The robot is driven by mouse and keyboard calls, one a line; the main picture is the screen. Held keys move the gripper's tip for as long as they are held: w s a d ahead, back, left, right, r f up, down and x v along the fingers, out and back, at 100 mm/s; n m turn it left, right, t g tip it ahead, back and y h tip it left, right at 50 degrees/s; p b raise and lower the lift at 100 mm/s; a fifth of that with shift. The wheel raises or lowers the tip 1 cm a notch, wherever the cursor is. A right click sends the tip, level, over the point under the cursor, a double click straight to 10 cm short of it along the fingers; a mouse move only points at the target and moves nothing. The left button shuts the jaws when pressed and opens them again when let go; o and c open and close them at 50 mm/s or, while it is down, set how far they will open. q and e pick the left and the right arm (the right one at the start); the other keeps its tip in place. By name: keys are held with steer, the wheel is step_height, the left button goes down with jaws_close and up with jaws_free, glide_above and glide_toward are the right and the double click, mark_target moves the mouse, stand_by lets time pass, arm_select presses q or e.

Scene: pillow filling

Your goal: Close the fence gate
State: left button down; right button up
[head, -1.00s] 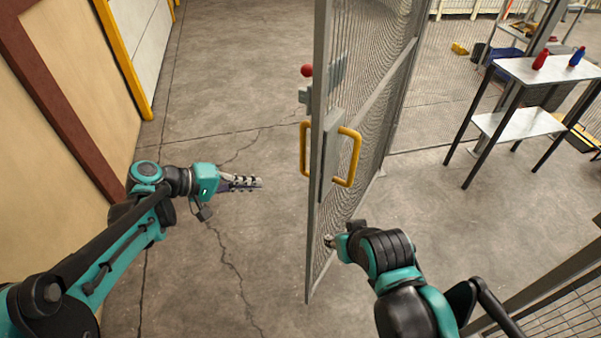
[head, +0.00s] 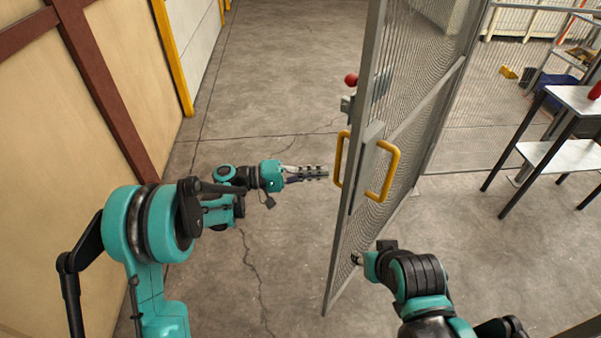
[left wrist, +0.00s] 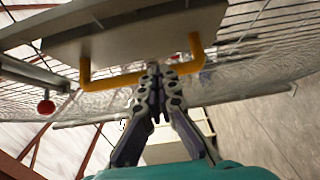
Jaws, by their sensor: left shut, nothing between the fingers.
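The fence gate (head: 411,111) is a grey metal frame with wire mesh, standing open at an angle to my view. It has a yellow handle on each face: a left-side handle (head: 339,160) and a right-side handle (head: 391,171). A red knob (head: 351,79) sits above them by the latch. My left gripper (head: 322,172) is shut and empty, just left of the left-side handle. In the left wrist view its closed fingers (left wrist: 154,75) overlap the yellow handle (left wrist: 108,81); contact is unclear. My right gripper (head: 357,259) is low beside the gate's mesh; its fingers are mostly hidden.
A beige wall with brown beams (head: 95,85) and a yellow post (head: 173,55) stands at left. A metal-topped table (head: 560,154) and shelving stand behind the gate at right. The cracked concrete floor (head: 275,65) is clear left of the gate.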

mark_target(337, 179)
arm_select(q)
steer(key=shift+s+d, duration=0.45)
steer(key=shift+d, duration=0.3)
steer(key=shift+s+d, duration=0.4)
steer(key=shift+d, duration=0.3)
steer(key=shift+s+d, duration=0.45)
steer(key=shift+d, duration=0.3)
